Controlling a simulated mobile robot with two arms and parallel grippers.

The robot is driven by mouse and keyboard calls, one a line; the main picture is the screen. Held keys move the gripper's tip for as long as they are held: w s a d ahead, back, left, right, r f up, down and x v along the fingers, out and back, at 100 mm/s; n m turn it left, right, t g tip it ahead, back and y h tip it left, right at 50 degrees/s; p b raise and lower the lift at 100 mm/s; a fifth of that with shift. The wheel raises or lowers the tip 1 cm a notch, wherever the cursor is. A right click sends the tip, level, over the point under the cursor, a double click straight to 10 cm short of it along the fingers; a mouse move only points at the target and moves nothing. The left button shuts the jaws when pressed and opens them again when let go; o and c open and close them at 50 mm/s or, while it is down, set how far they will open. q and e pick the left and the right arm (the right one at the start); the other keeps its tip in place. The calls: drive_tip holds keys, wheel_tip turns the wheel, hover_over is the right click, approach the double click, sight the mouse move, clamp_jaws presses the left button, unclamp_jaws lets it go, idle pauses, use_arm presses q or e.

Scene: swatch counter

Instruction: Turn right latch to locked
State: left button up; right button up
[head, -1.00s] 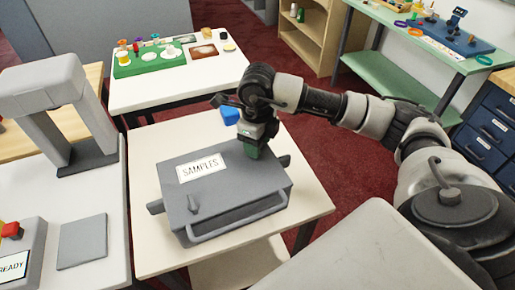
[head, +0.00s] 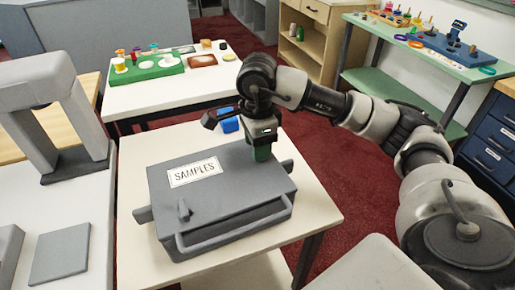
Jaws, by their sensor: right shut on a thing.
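The grey case (head: 225,200) with a SAMPLES label (head: 195,172) lies closed on a small white table (head: 140,240). Its left latch (head: 184,211), a small grey knob, stands near the front left of the lid. My right gripper (head: 262,152) points down over the right part of the lid, with dark green at its tip. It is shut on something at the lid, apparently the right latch. The gripper hides that latch, so its angle cannot be seen. My left gripper is not in view.
A blue item (head: 229,122) shows beside my right gripper; whether it touches is unclear. A white table (head: 150,98) with a green tray (head: 145,68) stands behind. A grey arch-shaped device (head: 60,120) stands at left. Red floor is free at right.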

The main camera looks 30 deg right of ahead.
drive_tip(key=shift+n, duration=0.5)
drive_tip(key=o, duration=0.9)
wheel_tip(320, 180, up, 11)
drive_tip(key=shift+f+p, duration=0.1)
drive_tip(key=shift+p, duration=0.5)
